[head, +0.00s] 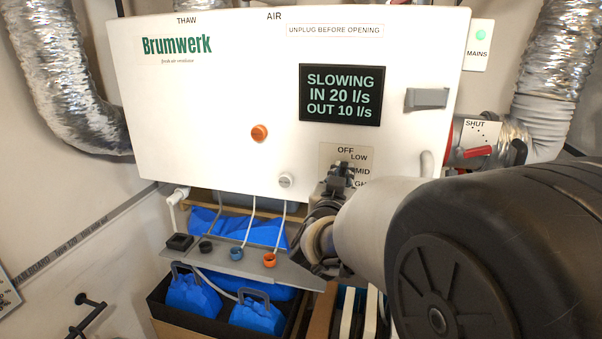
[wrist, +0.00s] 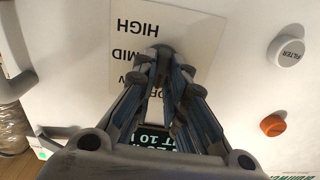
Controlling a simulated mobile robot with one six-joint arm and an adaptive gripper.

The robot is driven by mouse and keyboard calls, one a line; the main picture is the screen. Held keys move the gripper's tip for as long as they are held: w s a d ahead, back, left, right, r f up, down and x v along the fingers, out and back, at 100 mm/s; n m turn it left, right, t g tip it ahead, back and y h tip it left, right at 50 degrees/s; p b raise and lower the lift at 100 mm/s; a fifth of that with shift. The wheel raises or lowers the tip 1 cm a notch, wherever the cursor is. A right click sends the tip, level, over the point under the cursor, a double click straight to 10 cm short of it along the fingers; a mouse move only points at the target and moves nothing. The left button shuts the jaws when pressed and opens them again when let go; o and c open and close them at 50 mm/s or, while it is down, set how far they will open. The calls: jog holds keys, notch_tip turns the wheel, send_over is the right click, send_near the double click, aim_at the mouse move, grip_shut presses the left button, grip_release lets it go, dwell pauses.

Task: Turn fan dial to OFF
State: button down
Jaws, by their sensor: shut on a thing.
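The fan dial's plate (head: 327,153) is on the lower right of the white Brumwerk unit, with OFF, LOW, MID and a partly covered last label. In the wrist view the plate (wrist: 196,32) appears upside down, with HIGH and MID readable. My gripper (head: 338,180) is at this plate and shut on the fan dial. In the wrist view its fingertips (wrist: 159,62) meet around the dark dial (wrist: 160,49). The fingers hide most of the dial, so I cannot tell where its pointer stands. The display (head: 340,95) reads "SLOWING IN 20 l/s OUT 10 l/s".
A white FILTER knob (wrist: 290,52) and an orange knob (wrist: 273,125) are beside the plate. A grey latch (head: 427,98) is above right. A shelf (head: 225,262) with capped hoses is below left. The red SHUT lever (head: 478,152) is at right.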

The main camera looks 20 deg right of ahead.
jog(key=shift+n, duration=0.4)
jog(key=c, duration=1.6)
grip_release()
jog(key=v, duration=1.2)
